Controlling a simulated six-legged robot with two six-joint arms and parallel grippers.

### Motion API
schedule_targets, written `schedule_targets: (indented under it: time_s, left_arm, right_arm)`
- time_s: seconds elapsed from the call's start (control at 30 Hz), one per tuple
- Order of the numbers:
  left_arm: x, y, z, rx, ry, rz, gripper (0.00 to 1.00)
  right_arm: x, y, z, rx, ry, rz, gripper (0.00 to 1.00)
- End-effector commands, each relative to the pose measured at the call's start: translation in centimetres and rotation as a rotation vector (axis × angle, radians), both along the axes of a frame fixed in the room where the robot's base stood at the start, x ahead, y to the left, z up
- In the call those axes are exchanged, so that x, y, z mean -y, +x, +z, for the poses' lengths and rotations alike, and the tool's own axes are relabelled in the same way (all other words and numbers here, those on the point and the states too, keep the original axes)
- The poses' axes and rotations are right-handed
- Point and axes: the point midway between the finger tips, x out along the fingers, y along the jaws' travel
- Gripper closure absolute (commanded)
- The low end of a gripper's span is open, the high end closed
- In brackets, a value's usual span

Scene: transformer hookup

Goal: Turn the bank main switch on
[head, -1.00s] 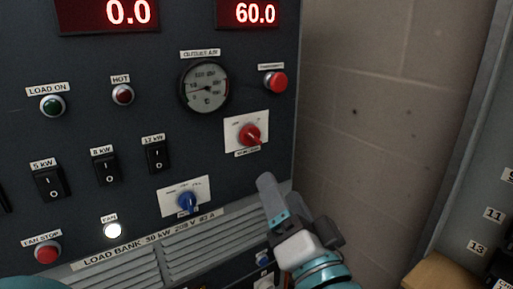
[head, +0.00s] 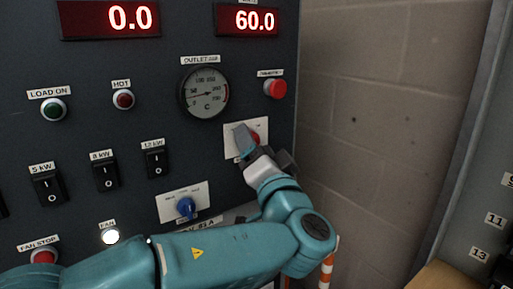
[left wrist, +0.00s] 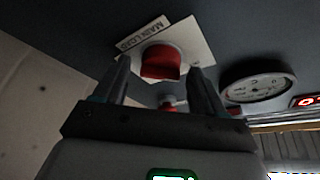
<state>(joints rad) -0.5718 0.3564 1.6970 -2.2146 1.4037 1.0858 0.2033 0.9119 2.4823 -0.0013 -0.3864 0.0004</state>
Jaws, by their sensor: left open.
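The red rotary main switch (head: 256,134) sits on a white plate (head: 232,126) at the right side of the dark load bank panel, below the gauge. My left gripper (head: 246,144) is in front of it and hides much of the knob and plate. In the left wrist view the red knob (left wrist: 160,62) lies between the two open fingers of my left gripper (left wrist: 160,74), with room on both sides. A label above the knob seems to read MAIN LOAD. Whether the fingertips reach past the knob's face is unclear. My right gripper is not in view.
A red push button (head: 275,88) and a round gauge (head: 204,92) are above the switch. A blue rotary switch (head: 186,207) is lower left, with black rocker switches (head: 106,171) beyond. The fan lamp (head: 109,236) glows white. A block wall (head: 355,120) stands right of the panel.

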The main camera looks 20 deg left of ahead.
Motion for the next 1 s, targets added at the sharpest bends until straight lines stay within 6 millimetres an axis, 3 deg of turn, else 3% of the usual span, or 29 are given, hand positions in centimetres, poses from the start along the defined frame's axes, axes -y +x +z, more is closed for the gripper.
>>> schedule_targets:
  time_s: [0.03,0.07,0.2,0.23,0.67,1.0]
  left_arm:
    - [0.0,0.0,0.0,0.000,0.000,0.000,0.30]
    - [0.0,0.0,0.0,0.000,0.000,0.000,0.36]
    - [0.0,0.0,0.0,0.000,0.000,0.000,0.82]
    - [0.0,0.0,0.0,0.000,0.000,0.000,0.85]
    - [0.0,-0.1,0.1,-0.066,0.050,0.000,0.85]
    - [-0.1,-0.1,0.5,-0.282,0.219,0.001,0.85]
  right_arm:
    - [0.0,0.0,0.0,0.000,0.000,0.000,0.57]
    - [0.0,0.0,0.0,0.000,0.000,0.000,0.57]
    - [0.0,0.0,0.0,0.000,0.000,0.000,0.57]
    - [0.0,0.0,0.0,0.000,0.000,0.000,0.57]
    - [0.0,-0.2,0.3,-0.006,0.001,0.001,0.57]
    - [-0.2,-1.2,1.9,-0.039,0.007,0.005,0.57]
